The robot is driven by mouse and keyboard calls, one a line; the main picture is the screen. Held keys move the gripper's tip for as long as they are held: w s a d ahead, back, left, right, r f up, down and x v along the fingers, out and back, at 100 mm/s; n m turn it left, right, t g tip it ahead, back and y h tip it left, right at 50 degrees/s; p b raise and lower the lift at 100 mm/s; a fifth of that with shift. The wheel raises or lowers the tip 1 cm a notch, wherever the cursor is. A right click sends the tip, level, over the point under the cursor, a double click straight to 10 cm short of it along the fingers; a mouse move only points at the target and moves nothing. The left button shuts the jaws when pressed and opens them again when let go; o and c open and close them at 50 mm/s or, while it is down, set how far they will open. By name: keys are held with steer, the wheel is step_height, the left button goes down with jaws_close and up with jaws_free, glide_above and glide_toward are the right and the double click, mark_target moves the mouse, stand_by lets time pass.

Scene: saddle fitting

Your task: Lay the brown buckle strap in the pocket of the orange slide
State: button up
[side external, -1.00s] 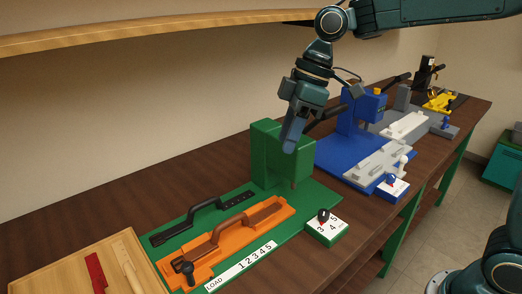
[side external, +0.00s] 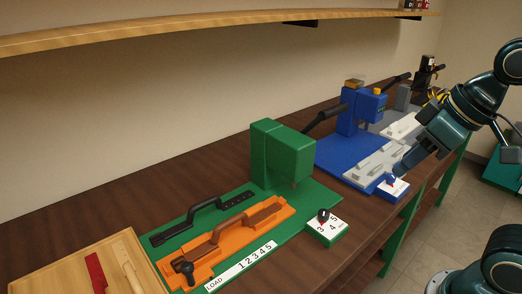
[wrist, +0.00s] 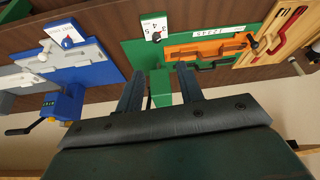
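The orange slide (side external: 205,250) lies on the green base, with a black knob at its near left end. The brown buckle strap (side external: 264,214) appears to lie lengthwise along the slide, its flat end to the right and a raised loop toward the left. I cannot tell how deep it sits. The slide also shows in the wrist view (wrist: 205,47), where the strap is too small to judge. My gripper (side external: 403,168) is at the right, over the blue station's selector box and well away from the slide. In the wrist view its fingers (wrist: 158,85) are apart with nothing between them.
The green press (side external: 283,152) rises behind the slide's right end. A black strap (side external: 190,222) lies behind the slide. A wooden tray (side external: 65,280) with red and tan pieces is at left. A numbered selector box (side external: 325,231) and the blue station (side external: 345,155) are to the right.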

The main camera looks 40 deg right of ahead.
steer(key=shift+s+d+f+m, duration=0.3)
steer(key=shift+s+d, duration=0.05)
steer(key=shift+s, duration=0.25)
steer(key=shift+s+d+f+m, duration=0.3)
steer(key=shift+s, duration=0.25)
stand_by(0.5)
